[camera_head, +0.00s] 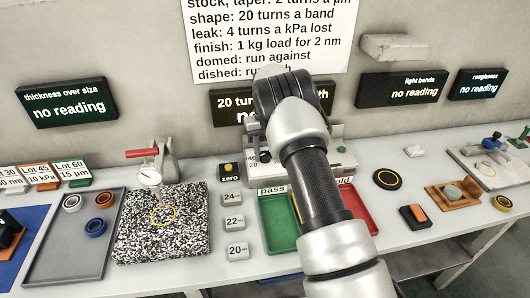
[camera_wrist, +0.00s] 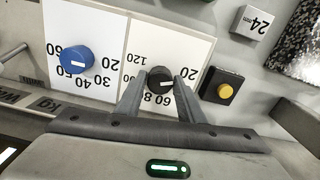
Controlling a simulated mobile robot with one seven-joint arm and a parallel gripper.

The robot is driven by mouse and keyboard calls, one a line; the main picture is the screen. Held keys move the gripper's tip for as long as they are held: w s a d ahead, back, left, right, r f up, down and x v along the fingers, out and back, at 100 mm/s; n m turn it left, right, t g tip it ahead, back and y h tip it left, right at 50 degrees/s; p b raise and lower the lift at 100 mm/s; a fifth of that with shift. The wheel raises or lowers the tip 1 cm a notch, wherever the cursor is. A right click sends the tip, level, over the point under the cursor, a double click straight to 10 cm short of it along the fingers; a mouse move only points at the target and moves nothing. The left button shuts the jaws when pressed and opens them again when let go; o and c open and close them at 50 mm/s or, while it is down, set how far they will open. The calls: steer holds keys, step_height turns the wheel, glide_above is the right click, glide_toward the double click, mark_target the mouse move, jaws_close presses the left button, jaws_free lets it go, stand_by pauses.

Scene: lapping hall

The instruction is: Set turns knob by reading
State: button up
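In the wrist view a black knob (camera_wrist: 160,79) with a pale pointer mark sits on a white dial plate (camera_wrist: 135,50); the readable numbers around it include 20, 60, 80 and 120. My gripper (camera_wrist: 161,84) has one finger on each side of this knob, close to its sides; I cannot tell whether they touch it. The machine (camera_head: 345,157) shows beside my arm.
A blue knob (camera_wrist: 71,61) on its own scale and a yellow button (camera_wrist: 225,91) flank the black knob. A green pass tray (camera_head: 277,228) and a red tray (camera_head: 362,213) stand in front. Displays at left (camera_head: 66,103) and right (camera_head: 402,90) say "no reading".

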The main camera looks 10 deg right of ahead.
steer(key=c, duration=0.6)
steer(key=shift+o, duration=0.2)
steer(key=shift+m, duration=0.4)
steer(key=m, duration=0.3)
steer(key=shift+m, duration=2.5)
steer(key=o, duration=1.1)
steer(key=shift+c, duration=0.2)
